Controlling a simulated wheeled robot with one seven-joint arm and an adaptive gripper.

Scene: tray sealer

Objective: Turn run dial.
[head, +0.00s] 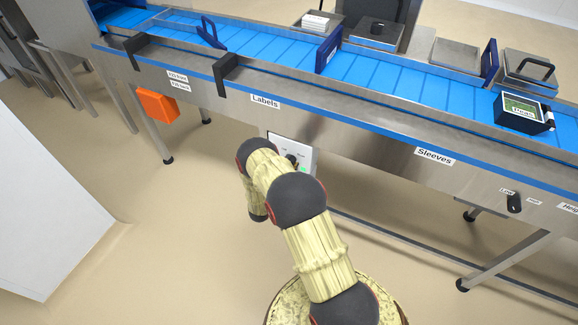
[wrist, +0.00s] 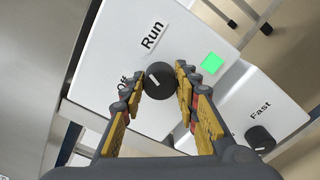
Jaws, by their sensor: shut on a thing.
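The run dial (wrist: 160,79) is a round black knob with a white mark, on a white control panel (wrist: 110,50). The label "Run" is above it and a partly hidden "Off" label is at its left. The white mark lies slanted between them; its exact setting is hard to tell. My gripper (wrist: 159,82) is shut on the dial, one finger on each side. A green square light (wrist: 212,63) is lit at the right of the dial. In the head view, my arm hides the gripper and part of the panel (head: 279,141).
A second white panel with a black "Fast" dial (wrist: 260,138) is close at the right of my gripper. In the head view, the conveyor (head: 350,70) runs above the panel, with an orange box (head: 157,105) at its left and another dial (head: 514,203) at the right.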

